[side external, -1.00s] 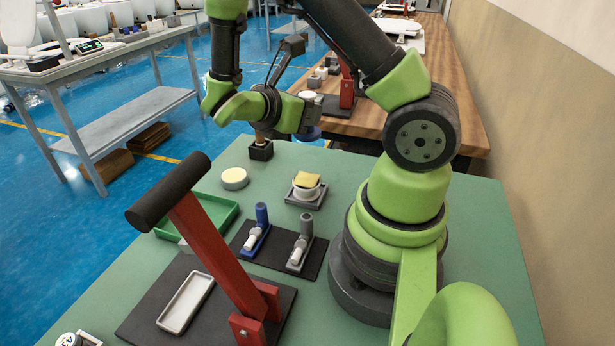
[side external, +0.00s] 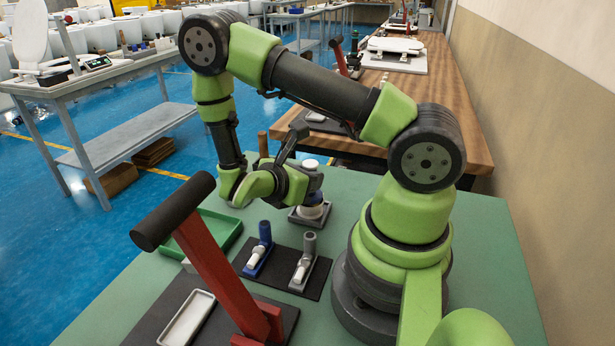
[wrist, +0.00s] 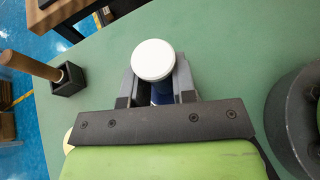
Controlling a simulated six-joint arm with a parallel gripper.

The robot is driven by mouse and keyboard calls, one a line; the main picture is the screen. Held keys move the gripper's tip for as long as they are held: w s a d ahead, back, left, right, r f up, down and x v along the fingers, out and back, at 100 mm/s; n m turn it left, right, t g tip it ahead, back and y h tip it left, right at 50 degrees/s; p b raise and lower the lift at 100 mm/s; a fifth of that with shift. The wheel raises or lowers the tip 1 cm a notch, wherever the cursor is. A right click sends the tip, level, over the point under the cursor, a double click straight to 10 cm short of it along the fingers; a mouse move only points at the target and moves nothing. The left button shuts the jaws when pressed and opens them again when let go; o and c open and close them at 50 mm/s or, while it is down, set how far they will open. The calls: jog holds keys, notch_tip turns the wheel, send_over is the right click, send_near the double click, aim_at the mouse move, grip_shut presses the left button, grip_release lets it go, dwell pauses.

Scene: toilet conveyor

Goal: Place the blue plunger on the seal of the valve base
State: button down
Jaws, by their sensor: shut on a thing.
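My gripper (side external: 312,182) is shut on the blue plunger, which has a round white top (wrist: 153,60). Its blue body (wrist: 161,93) shows between the fingers in the wrist view. The white top also shows above the fingers in the side view (side external: 310,163). The plunger looks upright. The valve base (side external: 308,216), a white cup on a grey square plate, stands directly below my gripper in the side view. The yellow seal on its top is hidden behind the gripper and plunger. I cannot tell whether the plunger touches the seal.
A dark mat (side external: 283,262) with a blue handled part (side external: 263,240) and a grey one (side external: 306,255) lies in front. A red lever press (side external: 215,270) and green tray (side external: 221,225) stand left. A wooden-handled tool sits in a black holder (wrist: 68,80). Green table right of the base is clear.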

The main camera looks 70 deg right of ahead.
jog(key=shift+f, duration=0.15)
jog(key=c, duration=0.9)
grip_release()
